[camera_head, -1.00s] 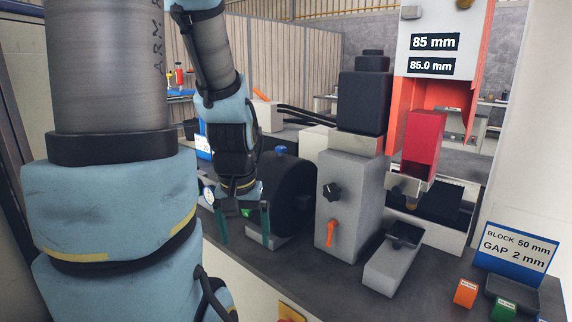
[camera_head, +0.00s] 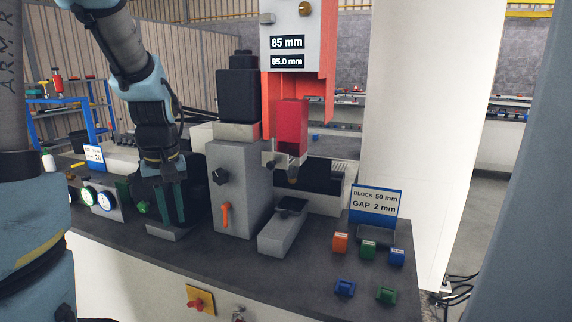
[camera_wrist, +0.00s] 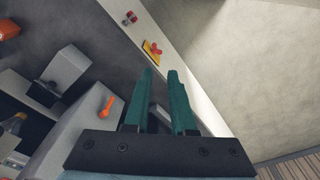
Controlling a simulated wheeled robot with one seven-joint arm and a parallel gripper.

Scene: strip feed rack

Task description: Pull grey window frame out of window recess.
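I cannot pick out a grey window frame or a window recess with certainty in either view. A low grey block (camera_head: 281,236) with a dark insert (camera_head: 291,206) in its top lies on the bench, in front of the red-and-grey press. My gripper (camera_head: 176,222) points down, left of the grey housing with the orange lever, in front of a dark round body. In the wrist view, its two green fingers (camera_wrist: 160,73) stand a little apart with nothing between them. The gripper is open and apart from the low grey block.
The grey housing (camera_head: 238,190) stands between my gripper and the low block. The red press block (camera_head: 290,127) hangs behind. A sign (camera_head: 376,205) and several small coloured blocks stand at right. Dials (camera_head: 97,199) are at left. Bare bench top lies in front.

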